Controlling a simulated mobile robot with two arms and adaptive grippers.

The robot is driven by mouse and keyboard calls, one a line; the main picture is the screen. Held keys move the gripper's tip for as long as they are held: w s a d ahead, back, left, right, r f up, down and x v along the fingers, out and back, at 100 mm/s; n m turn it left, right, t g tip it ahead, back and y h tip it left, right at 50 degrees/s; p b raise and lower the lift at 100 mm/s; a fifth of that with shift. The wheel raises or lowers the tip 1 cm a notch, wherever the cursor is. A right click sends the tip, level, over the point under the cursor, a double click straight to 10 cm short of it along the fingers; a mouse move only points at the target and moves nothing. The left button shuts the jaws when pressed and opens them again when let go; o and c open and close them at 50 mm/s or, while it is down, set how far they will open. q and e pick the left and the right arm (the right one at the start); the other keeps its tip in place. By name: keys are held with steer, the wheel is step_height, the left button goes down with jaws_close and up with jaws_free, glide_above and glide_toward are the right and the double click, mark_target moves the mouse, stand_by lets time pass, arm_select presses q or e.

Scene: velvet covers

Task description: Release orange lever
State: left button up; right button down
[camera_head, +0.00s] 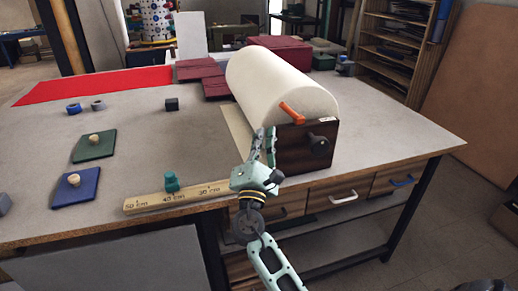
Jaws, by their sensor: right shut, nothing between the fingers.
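The orange lever (291,113) sits on the upper left part of the dark wooden end block (296,155) of a large cream roll (275,80). It slants from upper left to lower right. A dark knob (318,144) sticks out of the same block, to the lever's right. My right gripper (264,138) is shut and empty. Its fingers point up beside the block's left edge, below and left of the lever, and look apart from it. My left gripper is out of the picture.
A wooden ruler bar (150,203) with a teal knob (171,181) lies along the front edge. Green (94,146) and blue (75,188) plates with wooden knobs lie at left. Red cloth (95,86) and dark red folded covers (279,52) lie behind. The table's right end is clear.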

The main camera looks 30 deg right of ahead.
mark_target(291, 112)
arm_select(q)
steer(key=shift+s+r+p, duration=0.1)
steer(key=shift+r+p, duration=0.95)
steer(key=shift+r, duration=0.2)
arm_select(e)
steer(key=shift+w+d+r, duration=0.15)
steer(key=shift+d+r, duration=0.65)
steer(key=shift+d, duration=0.05)
steer(key=shift+w+d+r, duration=0.1)
steer(key=shift+d+r, duration=0.65)
steer(key=shift+d, duration=0.05)
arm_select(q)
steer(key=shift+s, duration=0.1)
arm_select(e)
steer(key=shift+w, duration=0.1)
